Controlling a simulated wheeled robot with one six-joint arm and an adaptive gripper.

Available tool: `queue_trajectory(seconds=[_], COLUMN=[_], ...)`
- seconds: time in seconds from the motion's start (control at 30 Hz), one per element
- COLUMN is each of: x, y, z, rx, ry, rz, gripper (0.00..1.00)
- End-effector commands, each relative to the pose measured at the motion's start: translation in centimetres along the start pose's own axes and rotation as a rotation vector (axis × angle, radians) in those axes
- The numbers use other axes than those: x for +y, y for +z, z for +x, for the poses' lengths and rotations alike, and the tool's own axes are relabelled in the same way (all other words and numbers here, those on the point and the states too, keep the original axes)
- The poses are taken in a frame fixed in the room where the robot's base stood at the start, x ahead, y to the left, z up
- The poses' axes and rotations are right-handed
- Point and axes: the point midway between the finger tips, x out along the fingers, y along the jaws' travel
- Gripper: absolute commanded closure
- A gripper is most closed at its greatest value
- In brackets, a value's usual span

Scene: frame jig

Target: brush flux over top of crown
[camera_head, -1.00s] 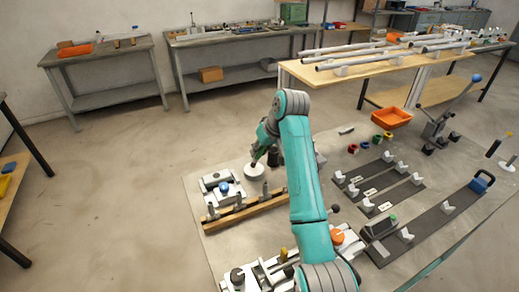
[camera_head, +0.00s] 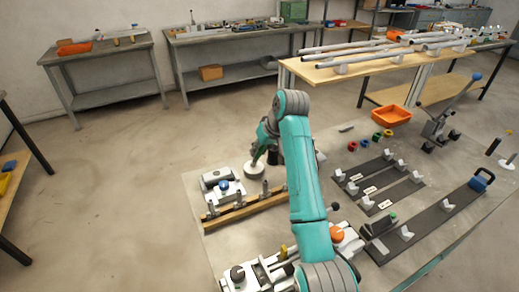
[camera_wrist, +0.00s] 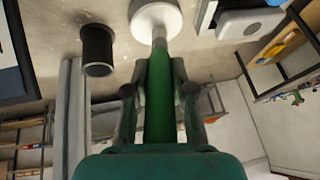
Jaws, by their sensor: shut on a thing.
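My gripper (camera_wrist: 158,95) is shut on a green handle (camera_wrist: 160,100), which looks like that of the flux brush. The handle's far end reaches a white round pot (camera_wrist: 156,14), and the brush tip cannot be made out there. In the head view the white pot (camera_head: 254,172) stands on the bench near its far left side, just below my gripper (camera_head: 262,153). I cannot tell which part is the crown. A clamping fixture (camera_head: 262,274) at the near edge is partly hidden by my arm.
A black cylinder (camera_wrist: 97,50) stands beside the pot. A wooden bar with metal posts (camera_head: 245,209) and a grey device with a blue knob (camera_head: 222,184) lie close by. Dark rails with grey blocks (camera_head: 437,224) and an orange tray (camera_head: 391,116) are at the right.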

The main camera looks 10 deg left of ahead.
Motion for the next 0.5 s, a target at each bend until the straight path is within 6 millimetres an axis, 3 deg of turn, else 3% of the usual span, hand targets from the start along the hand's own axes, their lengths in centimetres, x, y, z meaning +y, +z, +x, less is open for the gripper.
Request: queue_trajectory(seconds=[0.17, 0.5], x=[0.0, -0.4], y=[0.0, -1.0], z=[0.0, -2.0], rx=[-0.002, 0.000], ry=[0.000, 0.000], rz=[0.000, -0.001], gripper=[1.00, 1.00])
